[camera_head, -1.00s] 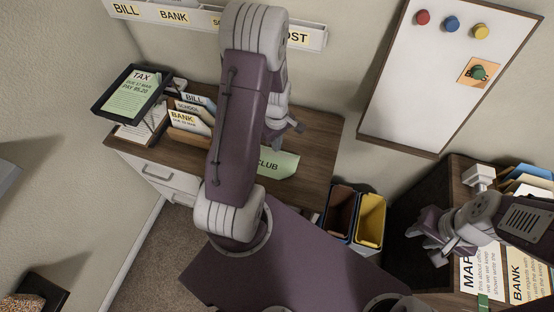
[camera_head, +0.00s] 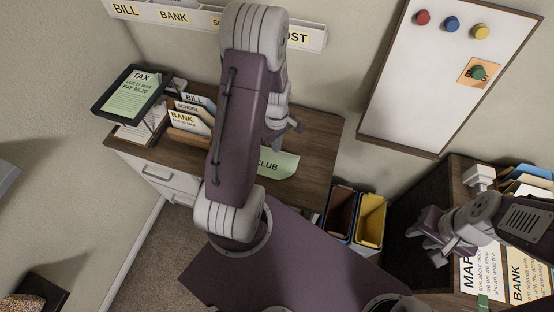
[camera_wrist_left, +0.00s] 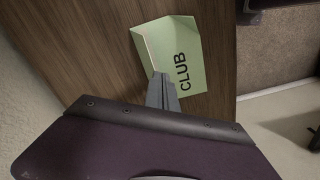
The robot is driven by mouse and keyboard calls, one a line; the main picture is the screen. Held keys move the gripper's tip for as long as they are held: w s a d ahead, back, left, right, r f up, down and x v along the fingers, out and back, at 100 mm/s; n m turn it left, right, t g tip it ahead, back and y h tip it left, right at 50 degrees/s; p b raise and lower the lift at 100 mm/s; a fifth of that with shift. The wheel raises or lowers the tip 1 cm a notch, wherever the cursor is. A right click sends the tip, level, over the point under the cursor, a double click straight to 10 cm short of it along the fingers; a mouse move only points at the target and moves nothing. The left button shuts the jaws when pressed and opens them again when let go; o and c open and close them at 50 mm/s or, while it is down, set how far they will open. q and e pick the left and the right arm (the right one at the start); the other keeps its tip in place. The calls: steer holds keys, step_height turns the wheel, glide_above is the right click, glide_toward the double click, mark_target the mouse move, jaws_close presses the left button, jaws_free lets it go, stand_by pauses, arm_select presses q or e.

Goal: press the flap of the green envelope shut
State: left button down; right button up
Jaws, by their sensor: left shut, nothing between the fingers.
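The green envelope marked CLUB (camera_head: 283,165) lies on the brown desk, partly hidden behind my left arm in the head view. In the left wrist view the envelope (camera_wrist_left: 200,65) shows more fully, with a pale fold line along its left side and a narrow green flap (camera_wrist_left: 146,50) beyond it. I cannot tell how flat the flap lies. My left gripper (camera_wrist_left: 161,78) is shut and empty, its tips over the envelope's lower left edge; contact is unclear. My right gripper (camera_head: 425,243) is open and empty, far off at the right.
A whiteboard (camera_head: 440,80) hangs on the wall. A second desk with papers (camera_head: 520,270) is at right.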

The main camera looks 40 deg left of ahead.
mark_target(277, 157)
stand_by(0.4)
arm_select(q)
steer(key=shift+f+b, duration=1.95)
steer(key=shift+f, duration=0.7)
steer(key=shift+r, duration=0.1)
steer(key=shift+s, duration=0.1)
step_height(277, 157, up, 8)
steer(key=p, duration=0.7)
steer(key=shift+p, duration=0.3)
